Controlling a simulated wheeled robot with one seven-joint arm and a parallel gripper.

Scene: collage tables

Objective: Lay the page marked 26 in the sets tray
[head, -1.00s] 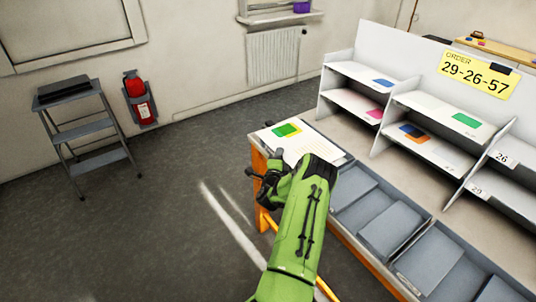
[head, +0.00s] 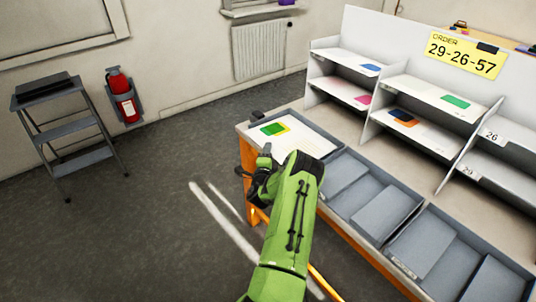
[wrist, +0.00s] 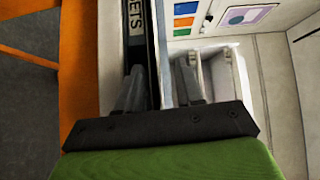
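A white page (head: 312,143) with a green and a yellow patch lies in the leftmost grey tray (head: 331,155) at the table's left end in the head view. I cannot read a number on it. My gripper (head: 263,172) is at that tray's near left side. In the wrist view, my gripper (wrist: 160,85) has its two fingers apart. They are over the tray's edge, where a dark label (wrist: 137,25) ends in "ETS". No page is visibly gripped.
Several grey trays (head: 455,262) line the table's front to the right. A white shelf unit (head: 410,60) behind them holds coloured pages, slot labels 26 and 29, and an order card (head: 465,54) reading 29-26-57. A step stool (head: 65,130) and fire extinguisher (head: 124,97) are at left.

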